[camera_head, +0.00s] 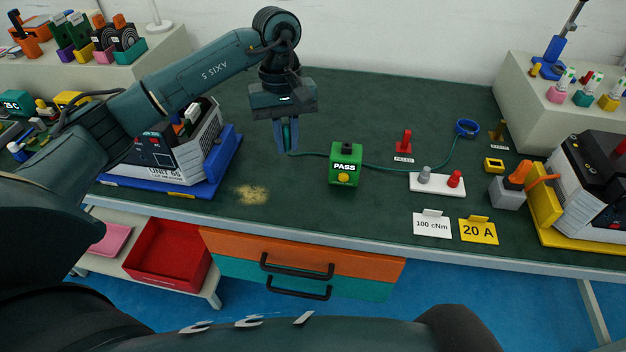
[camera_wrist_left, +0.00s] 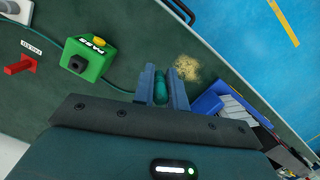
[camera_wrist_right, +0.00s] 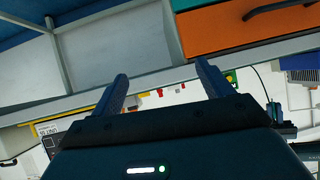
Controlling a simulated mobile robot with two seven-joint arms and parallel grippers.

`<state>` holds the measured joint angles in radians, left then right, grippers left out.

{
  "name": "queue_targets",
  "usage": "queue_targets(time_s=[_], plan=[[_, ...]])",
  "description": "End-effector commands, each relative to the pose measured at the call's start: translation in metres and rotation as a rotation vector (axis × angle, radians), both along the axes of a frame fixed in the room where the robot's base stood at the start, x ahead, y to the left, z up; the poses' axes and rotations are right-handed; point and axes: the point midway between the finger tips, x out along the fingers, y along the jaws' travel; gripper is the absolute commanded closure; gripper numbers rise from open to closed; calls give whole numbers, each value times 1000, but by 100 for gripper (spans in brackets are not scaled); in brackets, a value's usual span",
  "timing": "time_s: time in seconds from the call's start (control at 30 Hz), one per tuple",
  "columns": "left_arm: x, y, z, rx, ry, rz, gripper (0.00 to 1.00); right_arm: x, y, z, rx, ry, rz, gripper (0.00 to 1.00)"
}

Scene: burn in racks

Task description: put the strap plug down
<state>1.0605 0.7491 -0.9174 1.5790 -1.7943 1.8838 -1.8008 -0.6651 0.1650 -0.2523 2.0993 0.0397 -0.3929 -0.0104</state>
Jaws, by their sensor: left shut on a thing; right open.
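The strap plug (camera_wrist_left: 160,88) is a small teal piece on a thin teal cord. My left gripper (camera_head: 287,150) is shut on it, left of the green PASS box (camera_head: 345,165), fingers pointing down at the bench; I cannot tell whether the plug touches the mat. The cord runs behind the PASS box to a blue ring (camera_head: 467,128) at the right. In the left wrist view the plug sits between both fingers (camera_wrist_left: 161,90). My right gripper (camera_wrist_right: 160,85) is open and empty in its own wrist view, near the bench's front edge; the head view does not show its fingers.
A tan dusty patch (camera_head: 252,194) lies on the green bench mat (camera_head: 290,215) front left of the plug. A grey unit on a blue tray (camera_head: 222,160) stands left. A white block with grey and red knobs (camera_head: 437,187) and two cards stand right. Mat behind is clear.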

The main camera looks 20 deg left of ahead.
Motion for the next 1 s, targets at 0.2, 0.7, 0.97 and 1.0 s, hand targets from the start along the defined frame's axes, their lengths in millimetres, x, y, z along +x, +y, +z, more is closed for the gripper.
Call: queue_targets(time_s=[0.2, 0.7, 0.97, 1.0], plan=[[13, 43, -26, 1, 3, 309, 100, 0, 4, -5, 13, -19, 13, 11], [15, 54, -90, 1, -2, 385, 100, -4, 5, 0, 4, -18, 28, 11], [14, 53, -120, 0, 0, 384, 100, -3, 5, 2, -4, -20, 28, 11], [14, 53, -125, 0, 0, 383, 100, -2, 4, 2, -5, -20, 28, 11]])
